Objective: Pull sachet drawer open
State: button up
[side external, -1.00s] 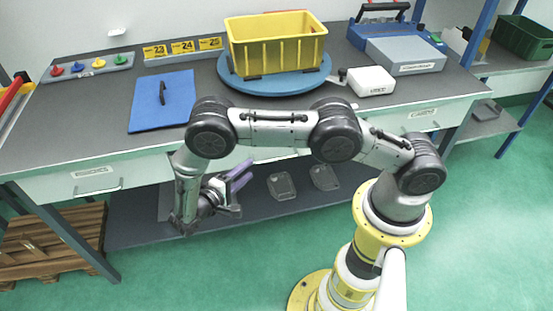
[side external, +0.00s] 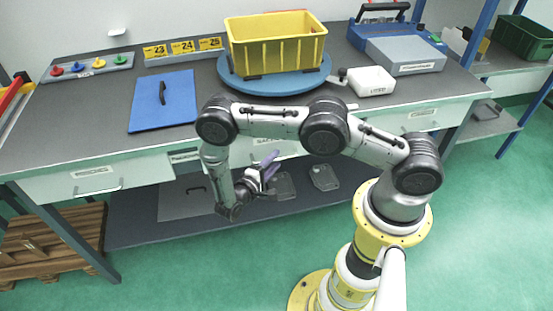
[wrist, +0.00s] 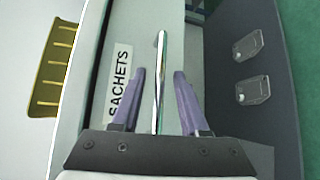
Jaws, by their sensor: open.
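The sachet drawer (wrist: 128,35) shows in the wrist view as a pale front with a black-on-white SACHETS label (wrist: 119,82). Its shiny bar handle (wrist: 158,85) runs lengthwise up the picture. My gripper (wrist: 160,73) is open, with one purple finger on each side of the handle and a gap on both sides. In the side external view my gripper (side external: 272,164) is in front of the bench's middle drawer front (side external: 285,147), which looks flush with the bench. My arm hides part of that front and its label.
Above the drawer, the worktop bears a yellow crate (side external: 277,46) on a blue turntable (side external: 232,80), and a blue board (side external: 178,100). A lower shelf (side external: 135,222) holds clear containers (side external: 324,177). The green floor before the bench is clear.

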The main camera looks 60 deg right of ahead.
jog(key=shift+d+f, duration=0.1)
jog(key=shift+d, duration=0.8)
grip_shut()
dwell(0.9)
